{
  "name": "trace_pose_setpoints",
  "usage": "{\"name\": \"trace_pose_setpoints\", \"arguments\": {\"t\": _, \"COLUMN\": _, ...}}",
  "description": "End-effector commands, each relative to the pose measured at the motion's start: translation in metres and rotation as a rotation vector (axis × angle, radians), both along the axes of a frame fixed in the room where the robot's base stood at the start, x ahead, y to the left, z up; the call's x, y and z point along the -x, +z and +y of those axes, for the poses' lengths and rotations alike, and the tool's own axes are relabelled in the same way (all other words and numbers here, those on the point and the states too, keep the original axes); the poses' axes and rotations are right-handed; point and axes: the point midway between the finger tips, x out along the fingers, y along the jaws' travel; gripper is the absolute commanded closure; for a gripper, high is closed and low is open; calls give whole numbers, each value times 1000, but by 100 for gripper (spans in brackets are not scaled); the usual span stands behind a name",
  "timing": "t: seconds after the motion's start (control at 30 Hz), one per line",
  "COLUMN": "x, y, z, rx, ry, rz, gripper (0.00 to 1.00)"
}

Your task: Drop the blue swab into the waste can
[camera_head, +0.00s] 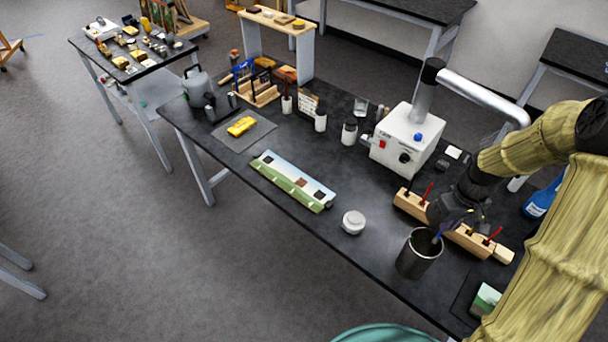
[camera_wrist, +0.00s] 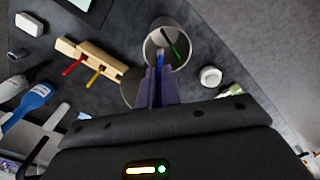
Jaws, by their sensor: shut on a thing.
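The waste can (camera_head: 417,259) is a dark metal cylinder near the front edge of the black bench; its open mouth shows in the wrist view (camera_wrist: 147,50). My gripper (camera_head: 454,212) is above and beside the can, with its fingers (camera_wrist: 157,82) pointing toward the mouth. It is shut on the blue swab (camera_wrist: 160,61), whose blue end overlaps the can's opening in the wrist view. The swab shows as a small blue bit (camera_head: 437,238) over the rim in the head view. A green swab (camera_wrist: 172,42) is in the can. The fingers hide the swab's upper part.
A wooden rack (camera_head: 409,203) with red and yellow swabs stands behind the can. A white round jar (camera_head: 353,222) is left of the can, and a painted panel (camera_head: 292,181) lies farther left. A white machine (camera_head: 405,141) with a duct stands behind. A blue bottle (camera_head: 542,198) is at right.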

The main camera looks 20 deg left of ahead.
Motion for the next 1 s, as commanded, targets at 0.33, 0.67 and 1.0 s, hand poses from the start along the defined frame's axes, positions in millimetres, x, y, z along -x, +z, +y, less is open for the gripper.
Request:
{"name": "trace_pose_setpoints", "arguments": {"t": 0.33, "x": 0, "y": -20, "z": 0, "rx": 1, "ry": 0, "rz": 1, "gripper": 100}}
{"name": "trace_pose_setpoints", "arguments": {"t": 0.67, "x": 0, "y": -19, "z": 0, "rx": 0, "ry": 0, "rz": 0, "gripper": 69}}
{"name": "trace_pose_setpoints", "arguments": {"t": 1.0, "x": 0, "y": -17, "z": 0, "rx": 0, "ry": -1, "rz": -1, "gripper": 69}}
